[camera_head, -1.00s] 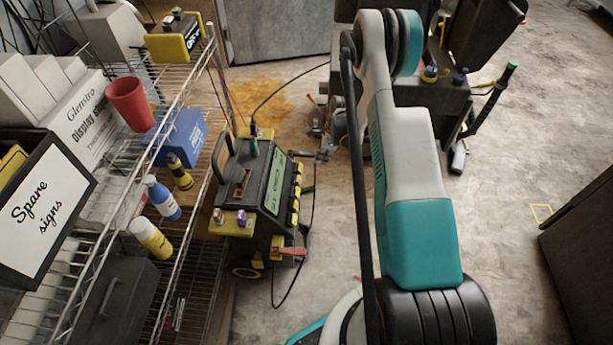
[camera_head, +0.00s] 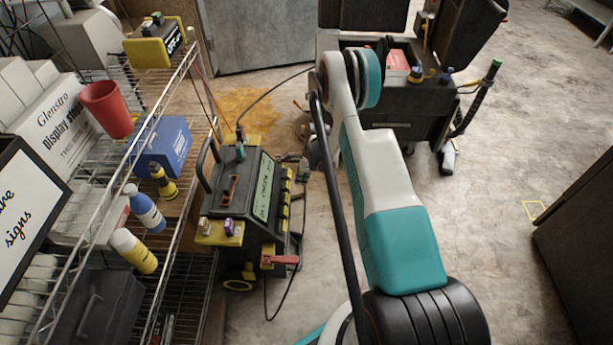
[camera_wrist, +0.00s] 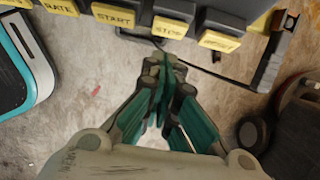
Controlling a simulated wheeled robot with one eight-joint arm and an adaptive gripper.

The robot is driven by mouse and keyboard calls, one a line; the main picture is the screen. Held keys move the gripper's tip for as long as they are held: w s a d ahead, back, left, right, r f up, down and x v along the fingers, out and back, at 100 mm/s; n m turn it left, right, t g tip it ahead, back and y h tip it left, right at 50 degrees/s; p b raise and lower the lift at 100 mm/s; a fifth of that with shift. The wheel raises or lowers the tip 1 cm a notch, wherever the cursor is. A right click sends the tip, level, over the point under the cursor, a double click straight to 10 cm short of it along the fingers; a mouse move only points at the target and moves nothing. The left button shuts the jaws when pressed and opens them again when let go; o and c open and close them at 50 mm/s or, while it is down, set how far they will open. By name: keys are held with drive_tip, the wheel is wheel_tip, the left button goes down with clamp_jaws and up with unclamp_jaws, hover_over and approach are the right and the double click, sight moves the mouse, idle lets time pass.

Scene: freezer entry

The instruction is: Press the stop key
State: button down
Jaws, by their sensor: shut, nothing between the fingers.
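The stop key (camera_wrist: 170,27) is a yellow block lettered STOP in the wrist view, on the edge of a dark machine, between the start key (camera_wrist: 113,16) and another yellow key (camera_wrist: 219,41). My gripper (camera_wrist: 162,62) is shut and empty, its teal fingers pointing at the stop key. Its tips appear just below the key in the picture; I cannot tell whether they touch it. In the head view the machine (camera_head: 232,203) stands beside the rack with several yellow keys down its right side. Their lettering is too small to read there.
A wire rack (camera_head: 180,75) with a red cup (camera_head: 106,110), bottles and boxes stands at the left. A black cable (camera_head: 272,90) runs from the machine. A dark cart (camera_head: 390,115) stands behind my arm. The floor right of my arm is mostly clear.

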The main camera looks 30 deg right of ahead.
drive_tip(key=shift+w+a+f+b, duration=0.2)
drive_tip(key=shift+w+a+f, duration=0.15)
drive_tip(key=shift+a, duration=0.1)
drive_tip(key=shift+w+a+f+b, duration=0.15)
drive_tip(key=shift+w+a+f, duration=0.15)
drive_tip(key=shift+a, duration=0.15)
drive_tip(key=shift+w+a+f, duration=0.35)
drive_tip(key=shift+a+f, duration=0.1)
drive_tip(key=shift+a, duration=0.25)
drive_tip(key=s+d+p+v, duration=0.1)
drive_tip(key=p+v, duration=0.1)
drive_tip(key=v, duration=0.4)
drive_tip(key=d+p+v, duration=0.1)
drive_tip(key=p+v, duration=0.1)
drive_tip(key=v, duration=0.5)
drive_tip(key=shift+s+d+f, duration=0.25)
drive_tip(key=shift+s+f, duration=0.1)
drive_tip(key=shift+f, duration=0.05)
